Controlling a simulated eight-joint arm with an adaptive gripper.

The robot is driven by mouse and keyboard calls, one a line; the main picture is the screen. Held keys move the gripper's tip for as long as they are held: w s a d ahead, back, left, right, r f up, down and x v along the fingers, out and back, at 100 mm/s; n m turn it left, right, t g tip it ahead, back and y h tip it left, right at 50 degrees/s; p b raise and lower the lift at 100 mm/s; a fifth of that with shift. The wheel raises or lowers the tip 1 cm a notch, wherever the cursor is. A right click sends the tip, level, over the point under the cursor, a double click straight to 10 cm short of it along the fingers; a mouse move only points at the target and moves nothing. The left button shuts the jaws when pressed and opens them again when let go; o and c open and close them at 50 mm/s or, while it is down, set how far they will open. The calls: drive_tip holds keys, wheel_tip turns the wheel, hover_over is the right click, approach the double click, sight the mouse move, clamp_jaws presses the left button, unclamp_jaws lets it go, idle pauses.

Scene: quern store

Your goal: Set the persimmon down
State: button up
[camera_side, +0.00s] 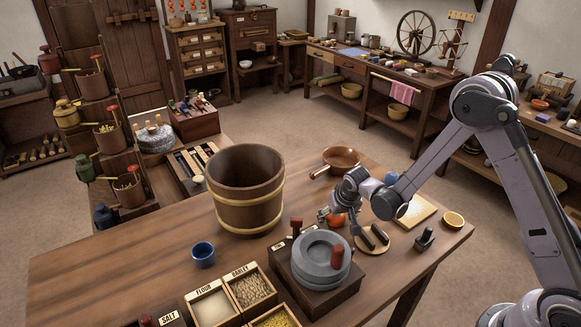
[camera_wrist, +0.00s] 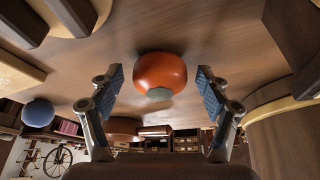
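The orange persimmon (camera_side: 337,221) sits on the wooden table, partly hidden by my gripper in the side view. In the wrist view the persimmon (camera_wrist: 161,72) shows whole, with its grey-green calyx facing the camera. My gripper (camera_wrist: 160,80) is open, with one blue-padded finger on each side of the persimmon and a visible gap on both sides. In the side view my gripper (camera_side: 329,214) is low over the table, between the wooden bucket and the round board. The persimmon appears to rest on the table.
The banded bucket (camera_side: 240,205) stands left of my gripper. A grey stone quern (camera_side: 315,262) is in front, and a copper pan (camera_side: 343,157) is behind. A round board (camera_side: 363,243) with dark pieces lies to the right. The table's left part is mostly clear around a blue cup (camera_side: 203,255).

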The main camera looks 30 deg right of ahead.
drive_tip(key=s+a+r+n+t+y, duration=0.1)
drive_tip(key=s+r, duration=0.5)
drive_tip(key=r, duration=0.5)
drive_tip(key=s+a+r+n+t, duration=0.1)
drive_tip(key=s+r, duration=0.5)
drive_tip(key=r, duration=0.4)
drive_tip(key=s+r+n+t, duration=0.1)
drive_tip(key=s+r+n, duration=0.1)
drive_tip(key=s, duration=0.7)
drive_tip(key=shift+a+r+n+y, duration=0.3)
drive_tip(key=shift+a+r+y, duration=0.05)
drive_tip(key=shift+r+y, duration=0.05)
idle(0.6)
